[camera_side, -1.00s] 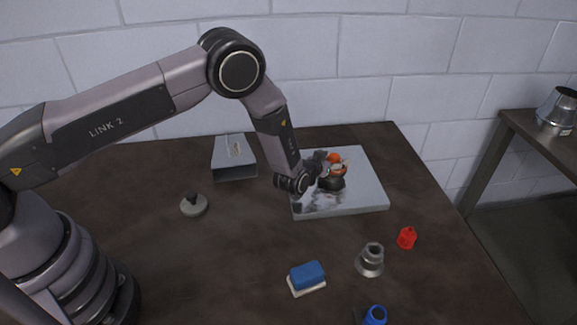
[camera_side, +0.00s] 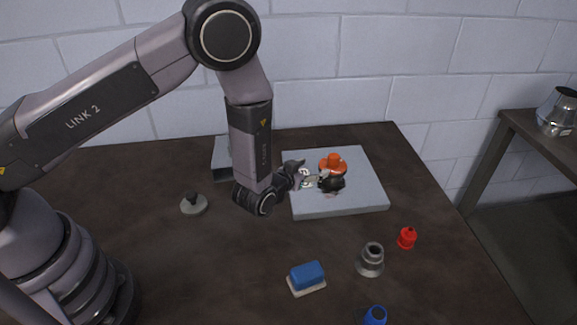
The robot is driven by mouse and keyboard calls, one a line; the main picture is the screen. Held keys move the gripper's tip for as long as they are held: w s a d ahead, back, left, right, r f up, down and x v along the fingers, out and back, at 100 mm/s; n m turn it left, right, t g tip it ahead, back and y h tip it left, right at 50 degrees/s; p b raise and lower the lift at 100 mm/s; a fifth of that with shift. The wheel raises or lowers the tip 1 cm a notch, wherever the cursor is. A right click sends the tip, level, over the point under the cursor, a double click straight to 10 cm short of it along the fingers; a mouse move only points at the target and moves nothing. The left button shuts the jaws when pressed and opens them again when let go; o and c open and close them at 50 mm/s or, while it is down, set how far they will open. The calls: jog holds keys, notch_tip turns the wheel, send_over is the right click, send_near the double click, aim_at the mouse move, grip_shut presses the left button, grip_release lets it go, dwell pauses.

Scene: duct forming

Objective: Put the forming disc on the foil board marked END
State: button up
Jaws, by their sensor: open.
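The orange forming disc (camera_side: 332,162), a round piece with a raised knob, sits on the grey foil board (camera_side: 355,203), toward its back middle. I cannot read the END mark on the board. My gripper (camera_side: 318,180) is open and low over the board, just in front of and left of the disc. Its dark finger parts overlap the disc's front edge in this view, so I cannot tell whether they touch it. My wrist hangs over the board's left edge.
A grey disc with a dark knob (camera_side: 193,204) lies on the left of the table. A grey metal duct piece (camera_side: 222,160) is partly behind my arm. In front are a blue-and-white block (camera_side: 306,278), a metal fitting (camera_side: 371,260), a red piece (camera_side: 407,238) and a blue piece (camera_side: 375,315).

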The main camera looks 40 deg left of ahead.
jog(key=s+a+r+g+h, duration=0.1)
jog(key=s+a+r+g, duration=0.2)
jog(key=r, duration=0.9)
jog(key=s+a+r+g+h, duration=0.1)
jog(key=s+a+r, duration=0.25)
jog(key=r, duration=0.85)
jog(key=s+a+r+g, duration=0.1)
jog(key=s+a, duration=0.3)
jog(key=s, duration=0.5)
jog(key=s+a+r+g+y, duration=0.1)
jog(key=s+a+r+g, duration=0.1)
jog(key=s, duration=0.7)
jog(key=s+a+r+g+y, duration=0.1)
jog(key=s+a+r, duration=0.2)
jog(key=s, duration=0.6)
jog(key=a, duration=0.2)
jog(key=shift+a+r, duration=0.3)
jog(key=shift+r, duration=0.05)
